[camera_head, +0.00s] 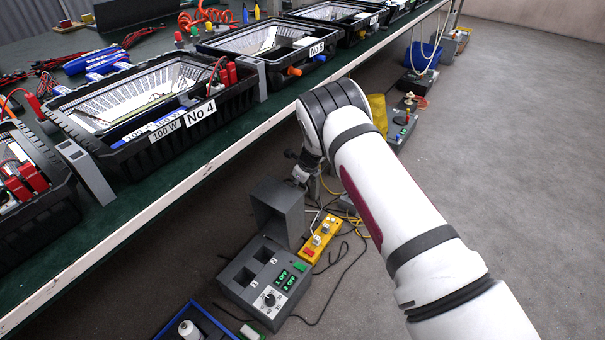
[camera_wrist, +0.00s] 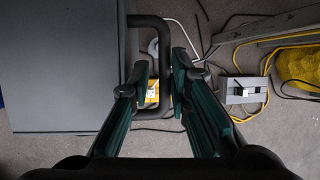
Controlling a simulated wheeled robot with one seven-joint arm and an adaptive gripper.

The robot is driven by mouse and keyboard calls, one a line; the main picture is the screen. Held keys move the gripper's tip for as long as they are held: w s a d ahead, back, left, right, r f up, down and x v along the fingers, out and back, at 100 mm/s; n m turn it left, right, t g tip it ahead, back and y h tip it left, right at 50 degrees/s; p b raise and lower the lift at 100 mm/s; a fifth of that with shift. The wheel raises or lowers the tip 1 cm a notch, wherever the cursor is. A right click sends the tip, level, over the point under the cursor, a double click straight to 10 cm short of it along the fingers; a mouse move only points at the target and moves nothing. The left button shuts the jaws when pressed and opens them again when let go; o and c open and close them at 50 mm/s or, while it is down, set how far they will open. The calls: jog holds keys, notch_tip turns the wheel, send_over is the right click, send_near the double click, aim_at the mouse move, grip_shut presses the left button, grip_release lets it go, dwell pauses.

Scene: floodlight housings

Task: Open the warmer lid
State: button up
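The warmer (camera_head: 250,287) is a grey box on the floor below the bench, with two dark wells, a dial and green "1 OFF" and "2 OFF" displays. Its grey lid (camera_head: 279,208) stands raised, roughly upright, behind the wells. In the wrist view a broad grey surface, apparently the lid (camera_wrist: 60,65), fills the left, with a black bar handle (camera_wrist: 150,20) at its right edge. My gripper (camera_wrist: 160,78) is open, its fingers apart at the handle; whether they touch it I cannot tell. In the head view my gripper is mostly hidden behind my arm near the lid's top.
A yellow box (camera_head: 318,240) with buttons and loose cables lie right of the warmer. A blue tray (camera_head: 190,318) is in front. The green bench (camera_head: 150,185) with black housing crates overhangs on the left. A grey switch box (camera_wrist: 243,90) and yellow cable are right in the wrist view. Open floor lies right.

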jog(key=v, duration=1)
jog(key=shift+w, duration=0.1)
